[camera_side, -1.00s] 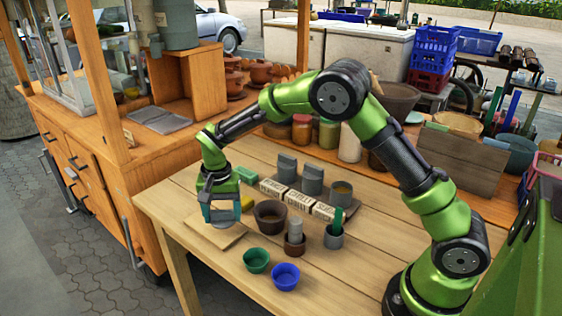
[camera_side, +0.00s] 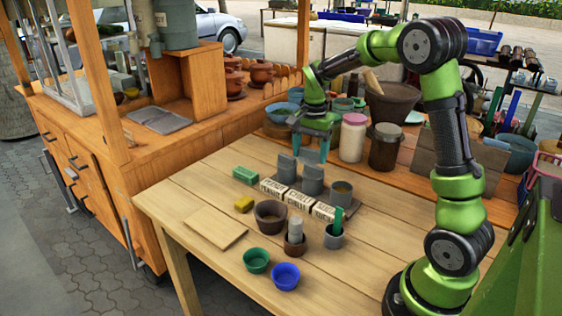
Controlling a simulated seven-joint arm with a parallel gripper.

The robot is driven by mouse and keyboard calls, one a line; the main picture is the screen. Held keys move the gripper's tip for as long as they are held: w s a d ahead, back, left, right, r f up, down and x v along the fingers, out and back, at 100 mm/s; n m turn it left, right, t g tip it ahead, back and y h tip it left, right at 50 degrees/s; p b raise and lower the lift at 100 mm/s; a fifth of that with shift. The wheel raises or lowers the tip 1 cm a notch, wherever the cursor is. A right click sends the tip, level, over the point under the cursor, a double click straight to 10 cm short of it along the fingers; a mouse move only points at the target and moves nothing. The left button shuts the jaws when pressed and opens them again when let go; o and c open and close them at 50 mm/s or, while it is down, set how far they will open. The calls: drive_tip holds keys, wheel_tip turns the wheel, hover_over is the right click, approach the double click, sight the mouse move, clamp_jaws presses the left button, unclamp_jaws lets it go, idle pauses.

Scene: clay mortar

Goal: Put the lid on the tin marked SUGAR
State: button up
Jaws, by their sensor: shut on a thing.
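Three grey tins stand in a row in a holder behind white name cards. The left tin (camera_side: 286,168) and the middle tin (camera_side: 312,180) have upright grey tops. The right tin (camera_side: 342,194) is open, with brownish contents showing. It stands behind the right card (camera_side: 323,212), whose lettering is too small to read surely. My gripper (camera_side: 311,147) points down above and behind the left and middle tins, clear of the table. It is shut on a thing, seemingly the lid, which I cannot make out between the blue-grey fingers.
A wooden board (camera_side: 216,228) lies bare at the front left, near a yellow block (camera_side: 244,204) and a green box (camera_side: 246,175). A brown bowl (camera_side: 270,216), green cup (camera_side: 256,261), blue cup (camera_side: 286,276) and grey cup (camera_side: 334,237) stand in front. Jars (camera_side: 353,140) stand behind.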

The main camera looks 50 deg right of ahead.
drive_tip(key=s+d+f+m, duration=0.2)
drive_tip(key=s+d, duration=0.2)
drive_tip(key=s, duration=0.4)
drive_tip(key=shift+s+d+f, duration=0.1)
drive_tip(key=shift+f, duration=1.15)
drive_tip(key=shift+s+f, duration=0.1)
drive_tip(key=shift+f, duration=1.1)
drive_tip(key=shift+f, duration=0.45)
drive_tip(key=o, duration=1.1)
drive_tip(key=shift+o, duration=0.2)
wheel_tip(320, 180, up, 7)
